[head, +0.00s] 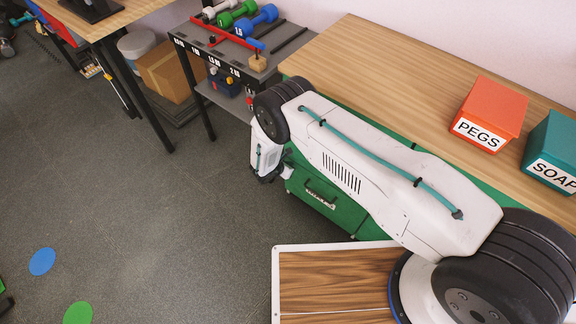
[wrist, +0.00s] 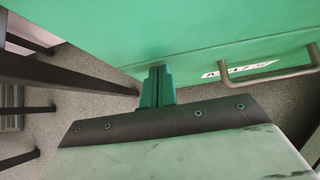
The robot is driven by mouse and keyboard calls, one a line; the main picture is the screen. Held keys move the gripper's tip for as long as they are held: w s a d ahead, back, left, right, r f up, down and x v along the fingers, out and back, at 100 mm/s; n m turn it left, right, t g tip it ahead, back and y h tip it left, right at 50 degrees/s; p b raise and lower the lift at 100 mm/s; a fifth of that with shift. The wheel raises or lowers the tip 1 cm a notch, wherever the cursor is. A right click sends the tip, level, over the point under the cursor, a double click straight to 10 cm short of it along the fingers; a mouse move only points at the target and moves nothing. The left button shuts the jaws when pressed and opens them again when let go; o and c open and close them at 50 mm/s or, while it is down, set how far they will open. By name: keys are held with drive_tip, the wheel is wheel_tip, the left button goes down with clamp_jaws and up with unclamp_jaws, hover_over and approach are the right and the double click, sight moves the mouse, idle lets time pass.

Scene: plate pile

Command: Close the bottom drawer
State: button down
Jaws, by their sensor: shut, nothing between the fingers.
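A green drawer unit (head: 340,210) stands under the wooden worktop in the head view, partly hidden by my arm. One green front with a metal handle (head: 320,196) and a label shows below my arm. In the wrist view, a green drawer front (wrist: 120,35) fills the top, with a handle (wrist: 270,71) and a white label at right. My gripper (wrist: 160,70) has its teal fingers together and empty, left of that handle and close to the front's lower edge. I cannot tell whether they touch it. How far the bottom drawer stands out is unclear.
A wooden worktop (head: 360,50) carries an orange PEGS box (head: 490,113) and a teal SOAP box (head: 554,150). A dumbbell rack (head: 215,60) with dark legs stands left of the unit. Grey floor (head: 160,220) is clear in front.

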drive_tip(key=s+a+f+v, duration=0.1)
drive_tip(key=f+v, duration=0.1)
drive_tip(key=v, duration=1)
drive_tip(key=shift+s+a+r, duration=0.25)
drive_tip(key=shift+s+a, duration=0.1)
drive_tip(key=shift+s, duration=0.1)
